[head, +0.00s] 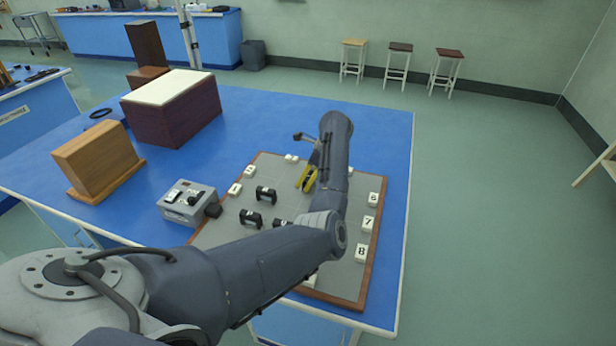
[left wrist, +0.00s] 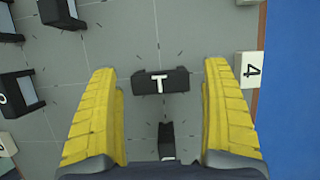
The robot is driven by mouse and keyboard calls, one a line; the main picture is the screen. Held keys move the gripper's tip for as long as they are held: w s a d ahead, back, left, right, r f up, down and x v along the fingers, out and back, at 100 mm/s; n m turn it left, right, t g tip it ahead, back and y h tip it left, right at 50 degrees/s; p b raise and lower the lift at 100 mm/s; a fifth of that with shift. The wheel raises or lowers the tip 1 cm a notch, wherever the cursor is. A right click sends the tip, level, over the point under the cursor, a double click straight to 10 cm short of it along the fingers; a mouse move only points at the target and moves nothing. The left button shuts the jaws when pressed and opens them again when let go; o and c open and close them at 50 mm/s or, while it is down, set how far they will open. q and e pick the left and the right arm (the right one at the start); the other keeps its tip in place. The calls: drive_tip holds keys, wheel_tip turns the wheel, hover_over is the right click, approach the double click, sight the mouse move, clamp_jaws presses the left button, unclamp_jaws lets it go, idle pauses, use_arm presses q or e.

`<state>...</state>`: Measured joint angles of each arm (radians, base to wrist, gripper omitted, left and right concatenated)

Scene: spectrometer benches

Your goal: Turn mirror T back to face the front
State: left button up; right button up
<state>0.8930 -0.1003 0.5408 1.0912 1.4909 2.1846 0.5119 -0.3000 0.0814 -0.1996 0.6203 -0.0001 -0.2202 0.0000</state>
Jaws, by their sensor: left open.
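Mirror T is a small black block (left wrist: 160,82) with a white T on its upward side. In the left wrist view it lies between the yellow fingers of my left gripper (left wrist: 160,72), near the tips, with a gap on each side. A second small black piece (left wrist: 167,140) shows below it, nearer the palm; I cannot tell whether it belongs to T. In the head view my left gripper (head: 308,178) points down over the grey board's far part, and T is not distinguishable there. My right gripper is not in view.
The wood-edged grey board (head: 347,284) carries other black mirrors (head: 265,194) and numbered white tiles (head: 369,223) along its edges. Tile 4 (left wrist: 251,72) is just right of the right finger. A grey device (head: 188,203) and wooden blocks (head: 98,160) stand left.

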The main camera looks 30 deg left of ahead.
use_arm(q)
drive_tip(key=c, duration=1.2)
drive_tip(key=shift+m, duration=0.4)
drive_tip(key=m+t, duration=0.1)
drive_tip(key=m, duration=0.2)
drive_tip(key=shift+m+t, duration=0.3)
drive_tip(key=shift+m, duration=0.1)
drive_tip(key=m+t, duration=0.1)
drive_tip(key=m, duration=0.3)
drive_tip(key=shift+m+t, duration=0.3)
drive_tip(key=shift+t, duration=0.1)
drive_tip(key=m, duration=0.2)
drive_tip(key=m+t+h, duration=0.1)
drive_tip(key=m, duration=0.1)
drive_tip(key=shift+m+h, duration=0.3)
drive_tip(key=shift+m+t+h, duration=0.5)
drive_tip(key=shift+m+h, duration=0.2)
drive_tip(key=shift+m, duration=1.4)
